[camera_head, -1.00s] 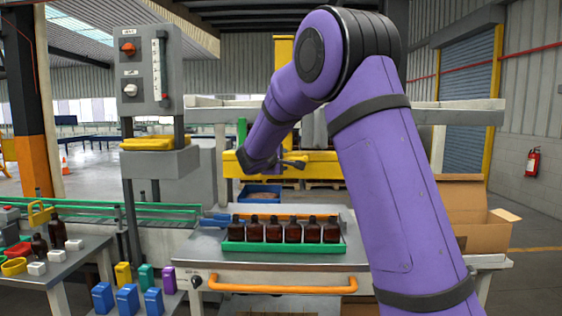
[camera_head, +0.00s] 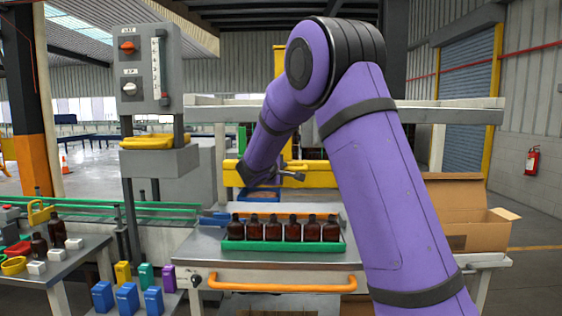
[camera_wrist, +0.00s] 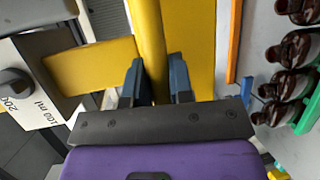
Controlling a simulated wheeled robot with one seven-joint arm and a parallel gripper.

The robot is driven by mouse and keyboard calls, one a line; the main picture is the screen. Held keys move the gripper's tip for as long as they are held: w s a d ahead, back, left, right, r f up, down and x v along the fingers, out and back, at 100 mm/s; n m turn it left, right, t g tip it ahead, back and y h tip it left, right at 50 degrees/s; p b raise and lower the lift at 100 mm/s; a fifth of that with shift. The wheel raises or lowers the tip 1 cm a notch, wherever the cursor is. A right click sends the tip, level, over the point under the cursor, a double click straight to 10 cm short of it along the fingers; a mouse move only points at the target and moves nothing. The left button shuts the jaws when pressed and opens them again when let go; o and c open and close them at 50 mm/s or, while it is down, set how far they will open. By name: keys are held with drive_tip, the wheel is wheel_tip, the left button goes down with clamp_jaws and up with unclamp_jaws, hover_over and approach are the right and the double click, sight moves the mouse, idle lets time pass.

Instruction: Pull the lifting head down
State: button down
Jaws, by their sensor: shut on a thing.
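The lifting head (camera_head: 318,174) is a yellow crossbeam behind the bottles, partly hidden by my arm. In the wrist view its yellow body (camera_wrist: 190,40) fills the upper middle. My gripper (camera_head: 290,177) is at the front of the beam. In the wrist view my gripper (camera_wrist: 157,80) has its two blue-grey fingers shut on a yellow bar of the lifting head, one finger on each side. Several amber bottles (camera_head: 292,230) with dark caps stand in a row in a green tray (camera_head: 285,246), below and in front of the head.
The metal table (camera_head: 205,262) has an orange bar (camera_head: 280,285) along its front. A control post (camera_head: 145,70) with knobs and a scale stands left. A side table (camera_head: 65,262) holds small parts. An open cardboard box (camera_head: 475,235) is at right.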

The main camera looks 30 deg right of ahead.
wheel_tip(320, 180, down, 14)
idle(0.3)
drive_tip(key=shift+f, duration=0.1)
drive_tip(key=c, duration=1.1)
unclamp_jaws()
drive_tip(key=shift+c, duration=0.2)
drive_tip(key=shift+o, duration=0.6)
drive_tip(key=shift+a, duration=0.1)
drive_tip(key=v, duration=1)
drive_tip(key=shift+s+a, duration=0.25)
